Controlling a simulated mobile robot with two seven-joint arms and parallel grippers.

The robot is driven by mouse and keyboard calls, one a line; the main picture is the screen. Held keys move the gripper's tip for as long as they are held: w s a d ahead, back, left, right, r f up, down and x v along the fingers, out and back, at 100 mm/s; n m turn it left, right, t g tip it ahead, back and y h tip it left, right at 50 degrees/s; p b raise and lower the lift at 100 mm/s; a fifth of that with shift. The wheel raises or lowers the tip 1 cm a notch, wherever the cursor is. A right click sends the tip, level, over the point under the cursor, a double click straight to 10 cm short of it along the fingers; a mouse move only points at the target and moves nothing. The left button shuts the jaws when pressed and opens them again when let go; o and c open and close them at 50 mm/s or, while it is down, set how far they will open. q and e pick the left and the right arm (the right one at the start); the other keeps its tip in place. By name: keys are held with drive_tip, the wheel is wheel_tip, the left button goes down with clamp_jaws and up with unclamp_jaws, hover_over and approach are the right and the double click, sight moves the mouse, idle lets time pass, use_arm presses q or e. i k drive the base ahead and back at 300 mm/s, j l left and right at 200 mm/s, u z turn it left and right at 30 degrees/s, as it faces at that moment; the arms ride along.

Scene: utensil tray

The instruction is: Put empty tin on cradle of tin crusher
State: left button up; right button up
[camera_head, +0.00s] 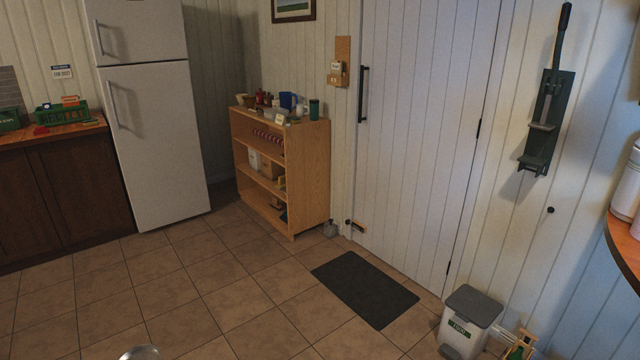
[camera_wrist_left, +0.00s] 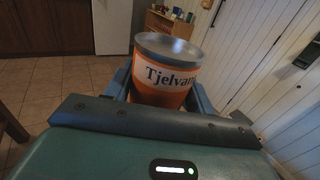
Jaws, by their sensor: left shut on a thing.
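The orange tin (camera_wrist_left: 165,90) with a white "Tjelvan..." label and a grey metal top stands in the left wrist view. My left gripper (camera_wrist_left: 161,95) is shut on it, one blue finger on each side. The tin's lower part is hidden behind the gripper body. In the head view, a rounded silvery top, likely the same tin (camera_head: 140,353), shows at the bottom edge. The dark green tin crusher (camera_head: 546,122) with a long lever is mounted on the white wall at right, far from the tin. Its small ledges show, but fine detail is unclear. My right gripper is not in view.
A wooden shelf (camera_head: 311,170) with cups stands beside the white door (camera_head: 420,130). A grey-lidded bin (camera_head: 468,318) stands below the crusher, with a small wooden holder beside it. A dark mat (camera_head: 364,288) lies before the door. A round wooden table edge (camera_head: 622,250) juts in at right. The tiled floor is open.

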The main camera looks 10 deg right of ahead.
sight(533, 159)
drive_tip(key=i+l+z, duration=0.1)
drive_tip(key=i+z, duration=0.3)
drive_tip(key=i, duration=0.2)
drive_tip(key=i+j+z, duration=0.1)
drive_tip(key=i+z, duration=0.3)
drive_tip(key=i, duration=0.2)
drive_tip(key=i+z, duration=0.45)
drive_tip(key=i+j+z, duration=0.2)
drive_tip(key=i+z, duration=0.2)
drive_tip(key=i, duration=0.3)
drive_tip(key=i+z, duration=0.4)
drive_tip(key=i+j+z, duration=0.25)
drive_tip(key=i+z, duration=0.2)
